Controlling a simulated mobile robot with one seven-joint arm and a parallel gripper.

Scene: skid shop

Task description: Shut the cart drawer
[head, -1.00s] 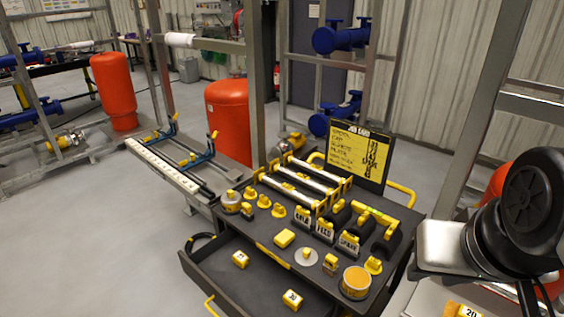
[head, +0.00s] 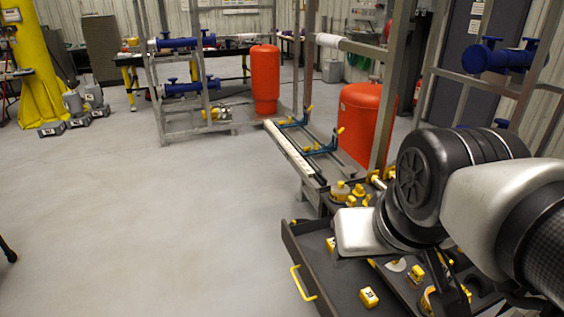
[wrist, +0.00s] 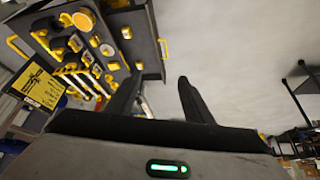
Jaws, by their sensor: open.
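The cart (head: 325,205) stands at the lower right of the head view, largely hidden behind my arm. Its dark drawer (head: 292,243) is pulled out toward the open floor, with a yellow handle (head: 303,283) on its front. Yellow blocks (head: 369,297) lie in the drawer. In the wrist view the drawer (wrist: 150,25) shows at the top, with its yellow handle (wrist: 164,48) at the right side. My gripper (wrist: 158,84) is open and empty, its two dark fingers apart. The handle is beyond the fingertips, not between them.
A rail bench with blue clamps (head: 320,150) adjoins the cart. Red tanks (head: 361,122) and steel frames stand behind. The grey floor (head: 150,220) left of the drawer is clear. In the wrist view a dark stand (wrist: 300,85) shows at right.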

